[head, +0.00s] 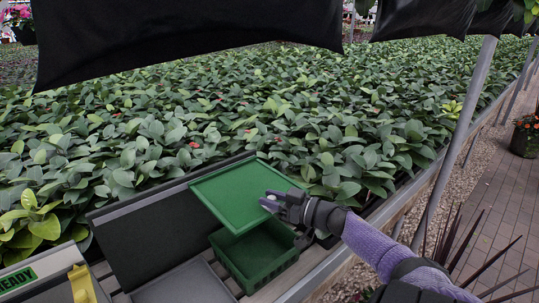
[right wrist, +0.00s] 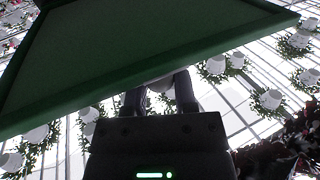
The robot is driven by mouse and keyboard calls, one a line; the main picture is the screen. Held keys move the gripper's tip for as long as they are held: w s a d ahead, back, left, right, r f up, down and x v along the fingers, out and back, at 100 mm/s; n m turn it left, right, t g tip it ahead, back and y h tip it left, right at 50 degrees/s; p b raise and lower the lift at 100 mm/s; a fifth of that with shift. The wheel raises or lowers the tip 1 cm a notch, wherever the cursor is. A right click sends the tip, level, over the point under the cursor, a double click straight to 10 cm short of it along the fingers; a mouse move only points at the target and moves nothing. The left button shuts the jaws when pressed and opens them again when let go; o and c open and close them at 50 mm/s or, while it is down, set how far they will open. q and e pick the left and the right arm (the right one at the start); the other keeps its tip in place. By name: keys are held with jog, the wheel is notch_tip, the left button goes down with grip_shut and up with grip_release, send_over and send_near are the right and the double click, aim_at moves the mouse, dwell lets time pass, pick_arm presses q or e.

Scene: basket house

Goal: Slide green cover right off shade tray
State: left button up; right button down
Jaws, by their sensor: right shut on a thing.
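The green cover (head: 238,192) is a flat square panel with a raised rim. It sits over the back part of the green shade tray (head: 256,278), whose front part is uncovered and shows its inside. My right gripper (head: 272,203) is shut on the cover's right edge. In the right wrist view, the cover (right wrist: 140,50) fills the top, and my right gripper's fingers (right wrist: 160,95) reach up to its underside; their tips are hidden behind it. Whether the cover touches the tray cannot be told. My left gripper is not in view.
A dark open panel (head: 150,235) and a grey box (head: 185,285) stand left of the tray. A yellow piece (head: 82,283) and a green "READY" label (head: 18,279) are at the lower left. Dense leafy plants (head: 270,110) lie behind. A slanted metal post (head: 455,140) stands right.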

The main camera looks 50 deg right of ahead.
jog(key=c, duration=0.6)
grip_release()
jog(key=shift+c, duration=0.2)
jog(key=shift+o, duration=1)
jog(key=shift+s, duration=0.3)
jog(key=s+d+p, duration=0.1)
jog(key=s+p, duration=0.1)
jog(key=s, duration=0.7)
jog(key=shift+s+d, duration=0.15)
jog(key=shift+d, duration=0.15)
